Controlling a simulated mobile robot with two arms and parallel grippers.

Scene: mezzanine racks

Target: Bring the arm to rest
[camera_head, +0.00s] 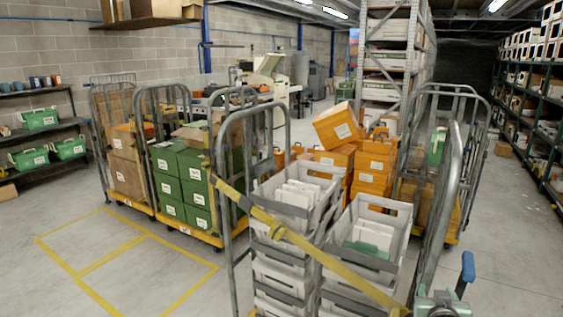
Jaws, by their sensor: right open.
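My right gripper (442,292) is at the bottom right edge of the head view, partly cut off by the frame. It is open, with a blue-tipped finger pointing up on its right side. No object shows between its fingers. It is in front of a grey roll cage, close to the cage's right-hand tube in the picture; I cannot tell whether they touch. My left gripper and arm are not in view.
The near roll cage (281,154) holds stacked grey crates (397,210) behind a yellow strap (285,234). Other cages hold green boxes (195,168) and orange boxes (374,174). Shelving (535,124) lines the right. Floor (513,245) is clear at right and lower left.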

